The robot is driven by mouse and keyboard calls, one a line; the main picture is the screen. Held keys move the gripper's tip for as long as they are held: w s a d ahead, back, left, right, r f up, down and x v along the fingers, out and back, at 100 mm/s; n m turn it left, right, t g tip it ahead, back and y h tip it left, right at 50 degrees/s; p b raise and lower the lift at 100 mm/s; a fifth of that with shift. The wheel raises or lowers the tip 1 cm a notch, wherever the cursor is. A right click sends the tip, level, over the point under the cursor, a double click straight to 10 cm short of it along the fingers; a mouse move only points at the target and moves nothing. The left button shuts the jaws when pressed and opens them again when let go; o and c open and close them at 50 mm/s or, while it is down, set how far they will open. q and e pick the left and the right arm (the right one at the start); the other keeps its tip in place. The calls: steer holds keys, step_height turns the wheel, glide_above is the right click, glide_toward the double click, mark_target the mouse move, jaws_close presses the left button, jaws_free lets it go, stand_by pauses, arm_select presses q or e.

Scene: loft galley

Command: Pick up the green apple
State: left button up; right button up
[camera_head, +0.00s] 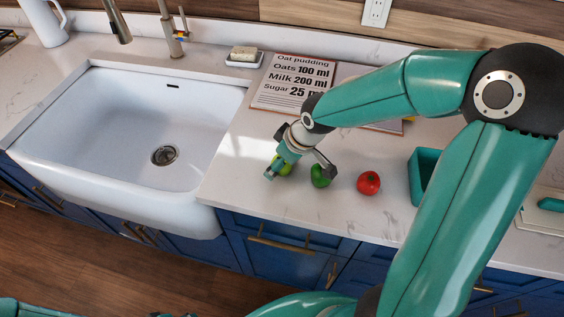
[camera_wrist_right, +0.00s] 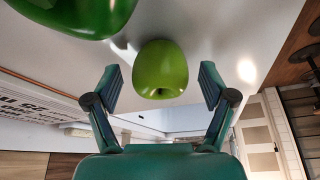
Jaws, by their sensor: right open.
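The green apple (camera_head: 284,168), light yellow-green, sits on the white counter right of the sink, partly hidden by my right gripper (camera_head: 297,167). In the right wrist view the apple (camera_wrist_right: 160,70) shows whole, centred just beyond and between the fingertips. My right gripper (camera_wrist_right: 159,86) is open, one finger to each side, with a visible gap to the apple on both sides. My left gripper cannot be made out; only a piece of my left arm shows at the lower left of the head view.
A darker green round item (camera_head: 319,177) stands close beside the apple, near the right finger. A red tomato-like item (camera_head: 368,183) and a teal container (camera_head: 422,172) are farther right. The sink (camera_head: 215,95) is left; a recipe board (camera_head: 290,84) lies behind.

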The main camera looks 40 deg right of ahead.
steer(key=shift+c, duration=0.2)
steer(key=shift+r, duration=0.1)
steer(key=c, duration=1.2)
steer(key=shift+c, duration=0.2)
